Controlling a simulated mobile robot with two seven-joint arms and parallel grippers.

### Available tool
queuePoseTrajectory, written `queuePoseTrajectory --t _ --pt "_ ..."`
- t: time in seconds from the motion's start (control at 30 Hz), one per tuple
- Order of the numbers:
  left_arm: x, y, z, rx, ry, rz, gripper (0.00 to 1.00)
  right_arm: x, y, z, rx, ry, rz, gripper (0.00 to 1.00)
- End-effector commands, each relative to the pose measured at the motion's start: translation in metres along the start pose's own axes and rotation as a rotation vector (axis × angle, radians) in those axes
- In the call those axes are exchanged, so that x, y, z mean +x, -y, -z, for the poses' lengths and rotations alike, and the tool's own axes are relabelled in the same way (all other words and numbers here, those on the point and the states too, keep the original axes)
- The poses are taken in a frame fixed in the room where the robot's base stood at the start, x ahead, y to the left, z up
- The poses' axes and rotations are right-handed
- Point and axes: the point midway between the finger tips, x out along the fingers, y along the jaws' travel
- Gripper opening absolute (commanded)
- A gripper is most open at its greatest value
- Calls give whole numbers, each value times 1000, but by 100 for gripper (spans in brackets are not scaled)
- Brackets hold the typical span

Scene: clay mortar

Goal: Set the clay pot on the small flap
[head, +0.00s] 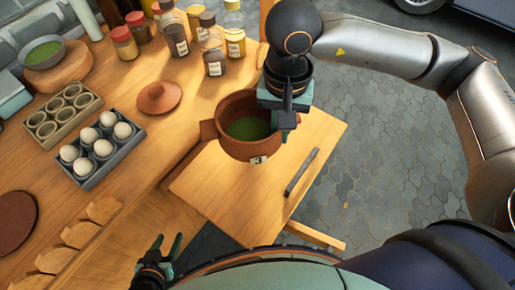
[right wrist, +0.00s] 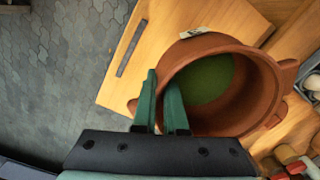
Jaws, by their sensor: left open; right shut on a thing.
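The clay pot (head: 228,110) is brown, round and open-topped, with green contents inside. It also shows in the right wrist view (right wrist: 262,90). My right gripper (head: 285,125) is shut on the pot's rim, with one finger inside the wall, as the right wrist view (right wrist: 161,103) shows. The pot is over the small wooden flap (head: 235,200); I cannot tell whether its base touches the flap. A label with a mark sits on the pot's side. My left gripper (head: 160,248) is open and empty at the lower left, apart from the pot.
The wooden table (head: 130,90) holds a grey egg tray (head: 95,180), a tan cup tray (head: 42,137), several spice jars (head: 175,40), a clay lid (head: 158,97) and a green-filled bowl (head: 43,52). A dark bar (head: 302,171) lies along the flap's right side. Paved floor is beyond.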

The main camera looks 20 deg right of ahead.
Motion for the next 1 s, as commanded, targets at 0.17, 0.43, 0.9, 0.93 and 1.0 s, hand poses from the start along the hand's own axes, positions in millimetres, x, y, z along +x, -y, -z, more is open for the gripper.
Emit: queuePoseTrajectory --t 0.17,0.43,0.9,0.93,1.0 --pt "6 0 -8 0 3 -1 50 -2 19 -31 245 0 4 0" --pt "13 0 -15 0 4 -3 50 -8 35 -71 607 -10 6 0" --pt "15 -1 -16 0 3 -5 50 -4 35 -74 854 -18 10 0" --pt "15 -1 -16 0 2 -5 50 -1 33 -68 856 -18 8 0" --pt "14 -1 -16 0 1 -5 50 6 29 -52 857 -16 8 0"
